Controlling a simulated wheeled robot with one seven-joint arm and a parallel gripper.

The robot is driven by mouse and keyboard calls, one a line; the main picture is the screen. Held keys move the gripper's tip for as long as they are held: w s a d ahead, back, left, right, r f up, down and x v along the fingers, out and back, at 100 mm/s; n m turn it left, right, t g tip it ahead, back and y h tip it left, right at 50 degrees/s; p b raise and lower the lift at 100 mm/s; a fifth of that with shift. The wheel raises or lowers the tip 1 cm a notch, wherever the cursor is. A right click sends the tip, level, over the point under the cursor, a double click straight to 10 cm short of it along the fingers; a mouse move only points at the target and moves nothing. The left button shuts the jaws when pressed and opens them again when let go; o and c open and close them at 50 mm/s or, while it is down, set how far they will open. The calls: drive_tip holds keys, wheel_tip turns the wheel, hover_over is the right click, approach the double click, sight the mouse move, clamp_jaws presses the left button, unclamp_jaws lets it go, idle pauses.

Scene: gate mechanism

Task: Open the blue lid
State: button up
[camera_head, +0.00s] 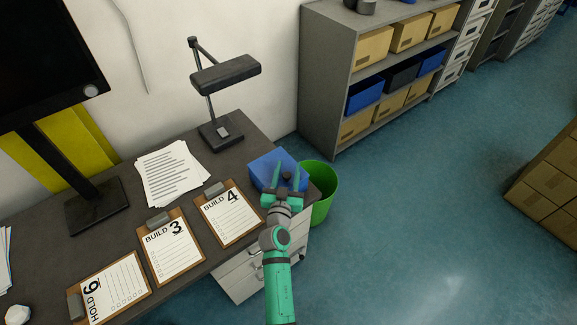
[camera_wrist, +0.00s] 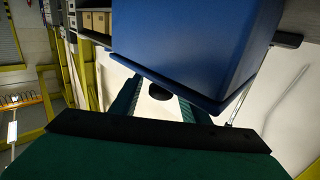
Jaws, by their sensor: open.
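The blue box with its blue lid (camera_head: 264,166) stands at the desk's right corner, and the lid looks shut. My green gripper (camera_head: 289,178) is at the box's near right side, with its two fingers apart and partly hiding it. In the wrist view the blue box (camera_wrist: 195,40) fills the upper middle, and the lid's rim (camera_wrist: 180,85) runs along its lower edge. A dark round knob (camera_wrist: 160,91) shows beside the lid, between my two open fingers. I cannot tell whether either finger touches it.
A green bin (camera_head: 322,190) stands on the floor right of the desk. A desk lamp (camera_head: 224,74) is behind the box. Clipboards (camera_head: 228,214) and papers lie to the left. The floor to the right is clear up to the stacked boxes.

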drive_tip(key=shift+w, duration=0.9)
clamp_jaws()
